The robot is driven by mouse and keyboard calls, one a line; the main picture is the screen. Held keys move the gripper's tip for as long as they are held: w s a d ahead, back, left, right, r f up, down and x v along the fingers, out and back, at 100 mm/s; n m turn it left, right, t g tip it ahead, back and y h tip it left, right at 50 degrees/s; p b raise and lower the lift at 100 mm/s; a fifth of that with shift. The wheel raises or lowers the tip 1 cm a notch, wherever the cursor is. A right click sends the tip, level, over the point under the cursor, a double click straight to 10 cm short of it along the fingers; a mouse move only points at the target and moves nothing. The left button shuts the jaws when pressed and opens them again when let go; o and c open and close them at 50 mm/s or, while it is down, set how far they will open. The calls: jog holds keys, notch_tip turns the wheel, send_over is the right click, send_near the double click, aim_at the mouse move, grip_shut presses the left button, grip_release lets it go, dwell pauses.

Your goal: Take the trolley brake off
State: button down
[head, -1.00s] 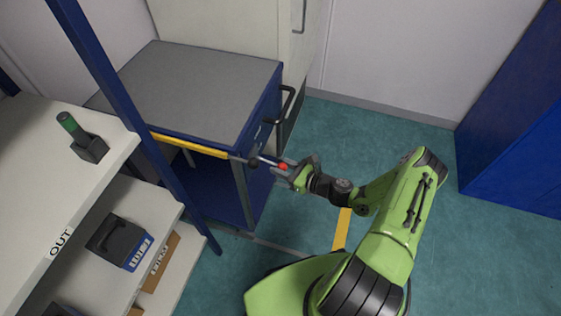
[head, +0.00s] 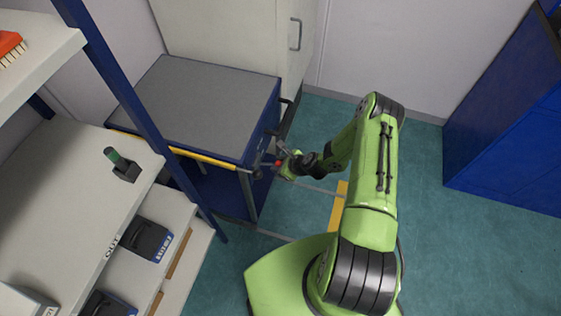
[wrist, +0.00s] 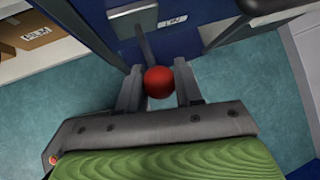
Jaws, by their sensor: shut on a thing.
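The trolley (head: 205,108) is a blue cabinet with a grey top, standing at the back left in the head view. A short brake lever (head: 267,165) sticks out to the right from its near right corner. The lever ends in a red ball knob (head: 278,163). My gripper (head: 280,164) is shut on this knob. In the wrist view the red knob (wrist: 159,82) sits between the two grey fingers, and the grey lever bar (wrist: 144,45) runs from it towards the blue trolley. The fingers partly hide the knob in the head view.
A shelf rack (head: 70,190) with a blue post (head: 130,95) stands close on the left. A yellow bar (head: 205,158) runs along the trolley's near edge. A pale cabinet (head: 225,40) is behind. The teal floor (head: 410,240) is open to the right, before a blue cabinet (head: 510,150).

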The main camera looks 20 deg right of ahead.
jog(key=shift+w+r, duration=0.1)
dwell(0.3)
jog(key=c, duration=0.8)
grip_release()
jog(key=shift+a, duration=0.1)
jog(key=p+v, duration=0.1)
jog(key=v, duration=1.4)
jog(key=shift+s+r+p, duration=0.25)
jog(key=shift+p, duration=0.05)
